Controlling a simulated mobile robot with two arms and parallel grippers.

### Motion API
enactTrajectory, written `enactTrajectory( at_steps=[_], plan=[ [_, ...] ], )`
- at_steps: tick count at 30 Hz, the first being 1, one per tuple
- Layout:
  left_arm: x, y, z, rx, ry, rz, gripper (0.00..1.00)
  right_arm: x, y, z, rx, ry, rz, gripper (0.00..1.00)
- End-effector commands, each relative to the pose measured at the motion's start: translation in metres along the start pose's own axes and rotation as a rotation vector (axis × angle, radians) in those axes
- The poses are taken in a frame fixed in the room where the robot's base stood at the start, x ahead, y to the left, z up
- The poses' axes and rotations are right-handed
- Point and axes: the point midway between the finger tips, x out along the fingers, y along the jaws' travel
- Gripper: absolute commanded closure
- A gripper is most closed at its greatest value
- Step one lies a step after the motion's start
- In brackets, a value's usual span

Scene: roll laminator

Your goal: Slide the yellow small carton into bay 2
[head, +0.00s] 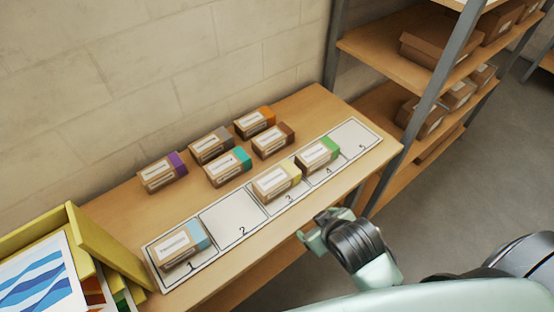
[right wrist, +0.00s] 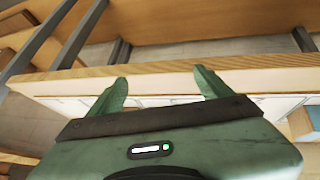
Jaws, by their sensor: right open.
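The yellow small carton (head: 276,183), brown with a pale yellow end and a white label, sits in bay 3 of the white numbered strip (head: 211,262) on the table. Bay 2 (head: 234,215), just left of it, is empty. My right gripper (head: 312,228) is in front of the table's front edge, right of and nearer than the yellow carton, apart from it. Its two green fingers are spread and empty in the right wrist view (right wrist: 160,84), facing the table edge. My left gripper is not in view.
A light-blue-ended carton (head: 180,246) sits in bay 1 and a green-ended one (head: 318,154) in bay 4. Bay 5 (head: 355,138) is empty. Several other cartons stand behind the strip. A yellow box (head: 95,240) stands at left, a shelf rack (head: 422,92) at right.

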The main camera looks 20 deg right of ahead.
Motion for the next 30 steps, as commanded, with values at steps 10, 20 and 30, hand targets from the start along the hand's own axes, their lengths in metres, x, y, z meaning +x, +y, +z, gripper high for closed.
enactTrajectory(
  at_steps=[10,20,30],
  plan=[
    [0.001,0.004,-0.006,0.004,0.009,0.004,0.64,-0.042,0.033,-0.185,-0.379,0.572,0.314,0.20],
    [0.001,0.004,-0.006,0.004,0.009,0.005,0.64,-0.190,-0.087,-0.357,-1.297,1.461,0.897,0.20],
    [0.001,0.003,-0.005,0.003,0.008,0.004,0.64,-0.112,-0.220,-0.248,1.896,-1.397,-0.736,0.20]
  ],
)
